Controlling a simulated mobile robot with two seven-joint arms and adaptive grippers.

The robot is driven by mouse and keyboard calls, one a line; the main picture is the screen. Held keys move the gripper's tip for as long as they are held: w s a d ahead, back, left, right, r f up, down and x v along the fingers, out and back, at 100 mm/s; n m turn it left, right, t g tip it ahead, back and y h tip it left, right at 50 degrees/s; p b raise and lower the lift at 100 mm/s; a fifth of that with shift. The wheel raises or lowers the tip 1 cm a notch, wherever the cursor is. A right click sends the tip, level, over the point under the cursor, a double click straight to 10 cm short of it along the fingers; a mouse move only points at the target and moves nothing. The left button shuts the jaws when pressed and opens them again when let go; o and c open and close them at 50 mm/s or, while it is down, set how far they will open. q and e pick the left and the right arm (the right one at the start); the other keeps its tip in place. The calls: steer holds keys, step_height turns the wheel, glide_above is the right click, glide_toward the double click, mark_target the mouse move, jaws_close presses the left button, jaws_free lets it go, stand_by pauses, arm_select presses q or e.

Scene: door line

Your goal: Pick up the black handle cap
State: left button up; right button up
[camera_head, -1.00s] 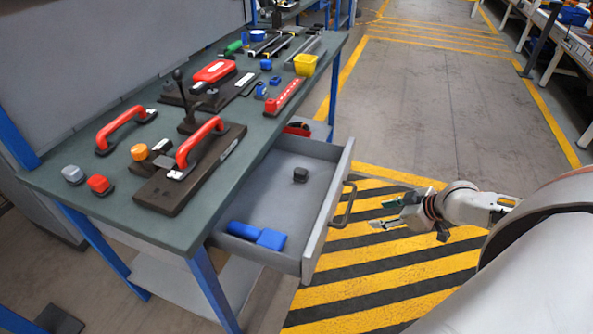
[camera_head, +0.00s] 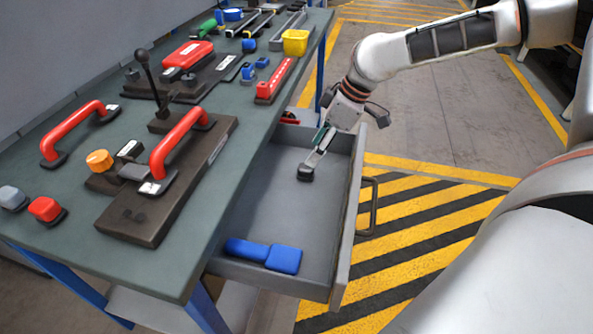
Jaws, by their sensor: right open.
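The black handle cap (camera_head: 305,174) is a small dark block on the floor of the open grey drawer (camera_head: 280,215), toward its far part. My right gripper (camera_head: 313,161) reaches down into the drawer from the upper right, its fingers pointing at the cap. Its fingertips are right at the cap and overlap its upper part in the head view. It is open; I cannot tell whether a finger touches the cap. My left gripper is not in view.
A blue tool (camera_head: 265,254) lies in the near part of the drawer. The green-grey workbench (camera_head: 70,235) holds red handles, an orange cap (camera_head: 99,160), a red cap (camera_head: 46,209), a grey cap (camera_head: 11,197) and a yellow bin (camera_head: 295,42). The drawer's middle floor is clear.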

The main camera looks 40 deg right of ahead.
mark_target(307, 166)
steer(key=x, duration=0.3)
steer(key=b+x, duration=0.1)
steer(key=x, duration=0.3)
steer(key=shift+s+a+f, duration=0.15)
steer(key=shift+f, duration=0.15)
steer(key=shift+r, duration=0.1)
steer(key=c, duration=1)
